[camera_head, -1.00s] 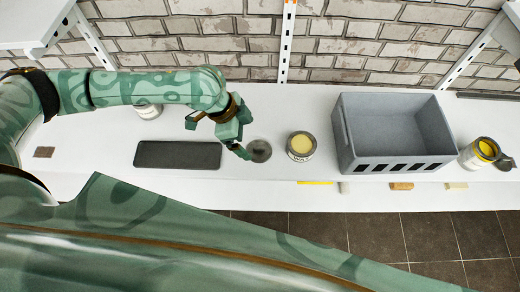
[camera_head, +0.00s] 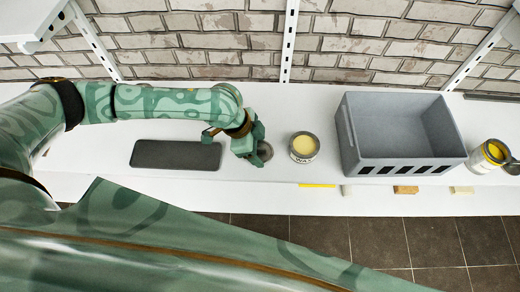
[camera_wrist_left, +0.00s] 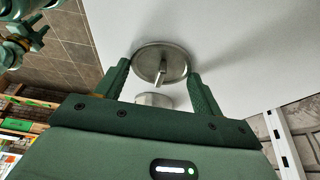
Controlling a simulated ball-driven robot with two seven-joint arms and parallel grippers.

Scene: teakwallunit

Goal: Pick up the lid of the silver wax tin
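The lid (camera_head: 265,152) is a round grey metal disc beside the wax tin on the white top. My left gripper (camera_head: 254,151) is at its left side and partly covers it in the head view. In the left wrist view the lid (camera_wrist_left: 148,55) has a bar-like handle (camera_wrist_left: 161,74) at its middle. The fingers of my left gripper (camera_wrist_left: 158,72) are open, one on each side of the handle, with nothing held. The silver wax tin (camera_head: 304,147) stands open just right of the lid, with yellow wax inside.
A dark flat mat (camera_head: 176,154) lies to the left. A grey crate (camera_head: 405,165) stands to the right of the tin. An open can with yellow contents (camera_head: 487,156) stands at the far right. Small blocks (camera_head: 405,189) lie at the front edge. A brick wall closes the back.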

